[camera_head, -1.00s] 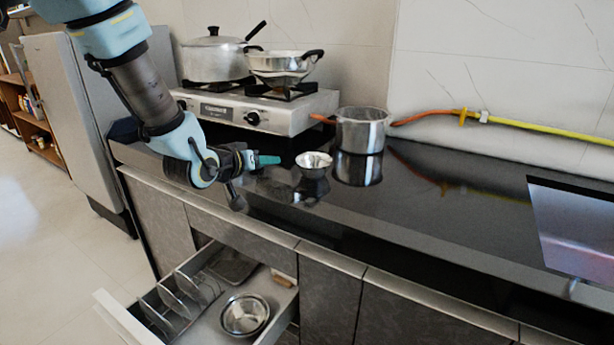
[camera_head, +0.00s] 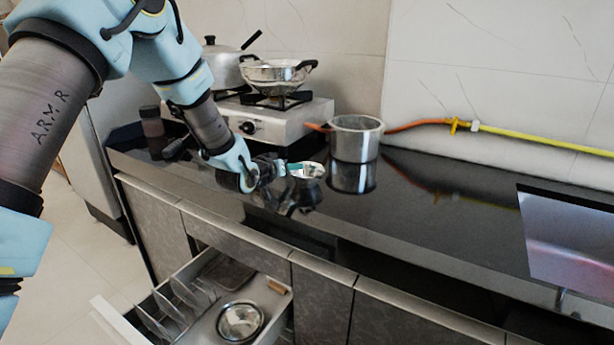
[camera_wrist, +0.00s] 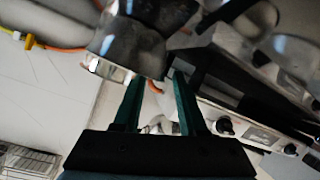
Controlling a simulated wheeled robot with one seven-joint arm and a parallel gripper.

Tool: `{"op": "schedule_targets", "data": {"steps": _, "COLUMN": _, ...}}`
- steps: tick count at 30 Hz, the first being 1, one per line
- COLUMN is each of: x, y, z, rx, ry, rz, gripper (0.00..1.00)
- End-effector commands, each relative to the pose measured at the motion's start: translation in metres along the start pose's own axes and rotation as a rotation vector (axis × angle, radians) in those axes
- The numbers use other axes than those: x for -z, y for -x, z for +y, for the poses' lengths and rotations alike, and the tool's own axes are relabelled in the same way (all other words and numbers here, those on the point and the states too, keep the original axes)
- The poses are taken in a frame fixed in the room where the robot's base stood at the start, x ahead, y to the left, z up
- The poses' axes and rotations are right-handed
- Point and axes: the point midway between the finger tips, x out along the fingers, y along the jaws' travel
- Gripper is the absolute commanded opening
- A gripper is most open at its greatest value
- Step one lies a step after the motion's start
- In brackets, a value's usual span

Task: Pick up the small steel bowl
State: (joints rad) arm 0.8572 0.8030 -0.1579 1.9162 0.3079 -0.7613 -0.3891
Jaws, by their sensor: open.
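The small steel bowl (camera_head: 312,171) stands on the black counter, in front of the steel saucepan. My gripper (camera_head: 291,167) is level with it at its left side, with the green fingers pointing at its rim. In the wrist view my gripper (camera_wrist: 157,80) has its two green fingers apart, with nothing held between them. A shiny steel shape, which looks like the bowl (camera_wrist: 130,45), is just beyond the fingertips in that view. I cannot tell whether a finger touches the rim.
The saucepan (camera_head: 356,138) stands close behind the bowl. The stove (camera_head: 290,122) with two pots is at the back left. An open drawer (camera_head: 190,322) below holds another steel bowl (camera_head: 240,320). The counter to the right is clear up to the sink (camera_head: 570,235).

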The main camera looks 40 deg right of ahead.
Motion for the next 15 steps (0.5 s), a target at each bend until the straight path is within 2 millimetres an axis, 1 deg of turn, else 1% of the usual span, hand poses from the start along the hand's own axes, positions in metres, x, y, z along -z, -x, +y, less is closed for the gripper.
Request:
{"op": "schedule_targets", "data": {"steps": 5, "x": -0.0004, "y": -0.0001, "z": -0.0004, "rx": 0.001, "ry": 0.0, "rz": -0.001, "gripper": 0.41}}
{"op": "schedule_targets", "data": {"steps": 8, "x": -0.0004, "y": 0.0, "z": -0.0004, "rx": 0.001, "ry": 0.0, "rz": -0.001, "gripper": 0.31}}
{"op": "schedule_targets", "data": {"steps": 15, "x": -0.0005, "y": 0.0001, "z": -0.0004, "rx": 0.001, "ry": 0.0, "rz": -0.001, "gripper": 0.04}}
